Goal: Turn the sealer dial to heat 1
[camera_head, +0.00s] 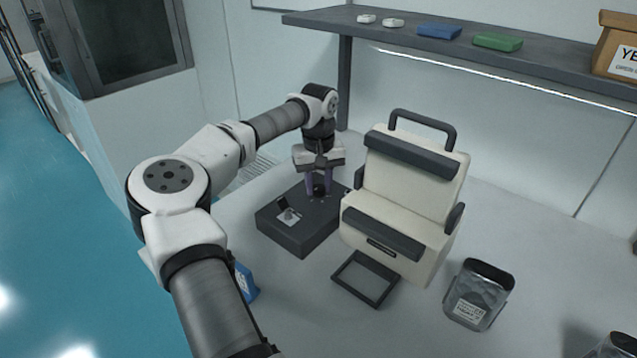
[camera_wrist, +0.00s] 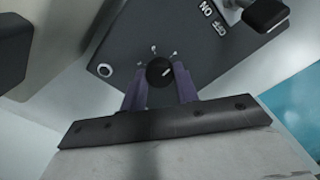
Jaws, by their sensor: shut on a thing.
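The sealer is a cream machine (camera_head: 403,203) with dark bars and a top handle, standing on the table. A dark control box (camera_head: 296,222) sits to its left. In the wrist view the box's dark panel (camera_wrist: 190,50) carries a round black dial (camera_wrist: 159,72) with a pale pointer line and small marks around it. My gripper (camera_head: 319,188) reaches down to the box, and its purple fingers are shut on the dial, one on each side (camera_wrist: 160,84). The marks are too small to read. A switch (camera_wrist: 265,14) beside "ON" and "OFF" lettering shows at the panel's upper right.
A dark square frame (camera_head: 366,278) lies in front of the cream machine. A blue object (camera_head: 245,281) is partly hidden behind my arm. A shelf (camera_head: 540,72) with small items and a cardboard box (camera_head: 616,48) runs above the back.

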